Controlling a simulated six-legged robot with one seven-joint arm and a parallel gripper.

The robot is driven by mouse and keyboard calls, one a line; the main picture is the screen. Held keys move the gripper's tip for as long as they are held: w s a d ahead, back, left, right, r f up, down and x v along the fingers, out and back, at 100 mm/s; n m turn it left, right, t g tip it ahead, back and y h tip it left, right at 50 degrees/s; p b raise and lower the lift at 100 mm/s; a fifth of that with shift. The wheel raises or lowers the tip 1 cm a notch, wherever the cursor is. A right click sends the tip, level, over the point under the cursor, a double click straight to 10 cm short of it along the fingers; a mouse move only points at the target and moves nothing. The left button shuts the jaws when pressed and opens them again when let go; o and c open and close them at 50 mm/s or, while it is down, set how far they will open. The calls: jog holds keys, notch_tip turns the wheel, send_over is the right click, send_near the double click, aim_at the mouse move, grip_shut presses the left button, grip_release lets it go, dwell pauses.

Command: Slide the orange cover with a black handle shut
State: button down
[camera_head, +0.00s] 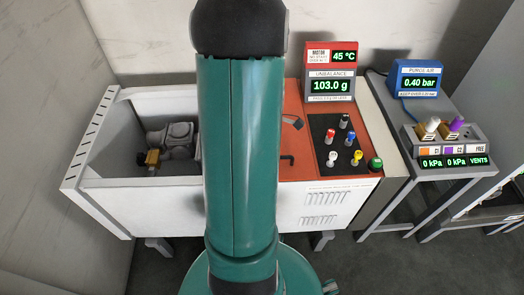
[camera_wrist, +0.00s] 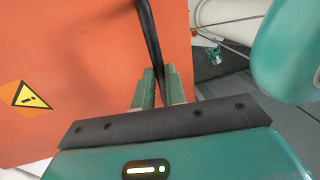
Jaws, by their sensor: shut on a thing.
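The orange cover (camera_wrist: 80,45) fills much of the wrist view and has a yellow warning triangle on it. Its black handle (camera_wrist: 149,35) runs down between the fingers of my gripper (camera_wrist: 158,85), which is shut on it. In the head view my green arm hides the gripper and the middle of the white cabinet (camera_head: 250,205). Orange surface (camera_head: 290,105) shows to the right of my arm. Left of my arm the cabinet is open, with a grey machine part (camera_head: 175,138) and a brass fitting (camera_head: 151,158) inside.
On the cabinet's right, a black panel (camera_head: 337,128) carries several coloured knobs, below a display box reading 103.0 g (camera_head: 331,86). A side table (camera_head: 440,178) at the right holds a blue gauge (camera_head: 417,80) and a grey connector block (camera_head: 443,142). A wall stands close at the left.

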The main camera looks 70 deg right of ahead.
jog(key=shift+s+d, duration=0.1)
jog(key=shift+s, duration=0.25)
jog(key=c, duration=1.5)
grip_release()
jog(key=shift+s, duration=0.1)
jog(key=shift+o, duration=0.2)
jog(key=shift+w, duration=0.25)
notch_tip(320, 180, up, 14)
jog(key=d, duration=0.2)
jog(key=shift+w+d+f, duration=0.15)
jog(key=shift+w+d, duration=0.1)
jog(key=shift+w, duration=0.2)
